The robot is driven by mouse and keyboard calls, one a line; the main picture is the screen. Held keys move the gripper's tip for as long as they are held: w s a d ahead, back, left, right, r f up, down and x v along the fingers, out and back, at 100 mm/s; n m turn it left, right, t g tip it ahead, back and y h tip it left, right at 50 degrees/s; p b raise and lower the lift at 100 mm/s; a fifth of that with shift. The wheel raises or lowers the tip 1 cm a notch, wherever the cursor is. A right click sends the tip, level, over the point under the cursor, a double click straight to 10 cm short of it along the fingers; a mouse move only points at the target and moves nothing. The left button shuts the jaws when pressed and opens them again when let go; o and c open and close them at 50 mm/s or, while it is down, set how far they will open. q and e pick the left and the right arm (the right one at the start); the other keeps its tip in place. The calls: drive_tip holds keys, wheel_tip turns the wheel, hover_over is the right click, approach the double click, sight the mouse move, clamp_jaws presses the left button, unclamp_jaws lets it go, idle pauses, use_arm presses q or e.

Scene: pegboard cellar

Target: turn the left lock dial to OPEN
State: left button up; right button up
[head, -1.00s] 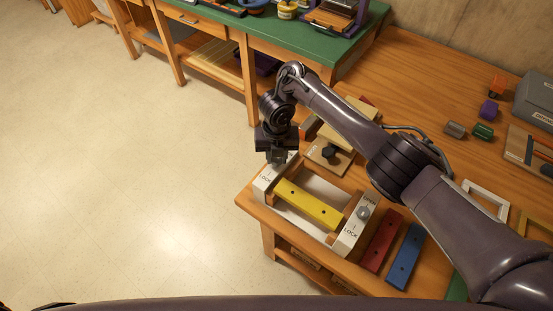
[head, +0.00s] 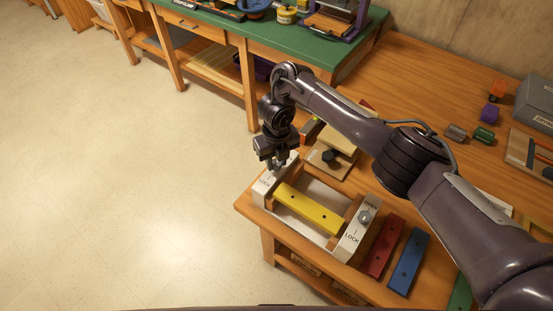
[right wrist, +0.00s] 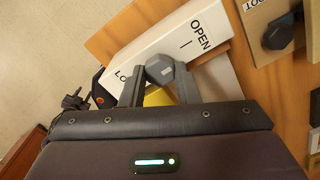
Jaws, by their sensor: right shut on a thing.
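The left lock dial (right wrist: 160,69) is a dark grey knob on a white lock block (head: 262,190) at the table's front left corner. The OPEN (right wrist: 200,35) and LOCK (right wrist: 122,79) labels lie on either side of it in the right wrist view. My right gripper (head: 276,168) is over this block, and in the wrist view its two fingers (right wrist: 160,84) are shut on the dial. The dial is mostly hidden by the gripper in the head view; which way it points is unclear. My left gripper is out of view.
A yellow bar (head: 308,209) spans between the left block and the right lock block (head: 352,238), which has its own dial (head: 364,217). Red (head: 382,244) and blue (head: 408,262) bars lie at right. A wooden fixture with a dark knob (head: 328,156) stands behind.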

sight(277, 163)
drive_tip(key=o, duration=1)
drive_tip(key=shift+c, duration=0.2)
wheel_tip(277, 163, up, 7)
drive_tip(key=p, duration=0.5)
drive_tip(key=shift+f, duration=0.2)
drive_tip(key=shift+r+p, duration=0.35)
drive_tip(key=shift+r, duration=0.25)
drive_tip(key=shift+f, duration=0.1)
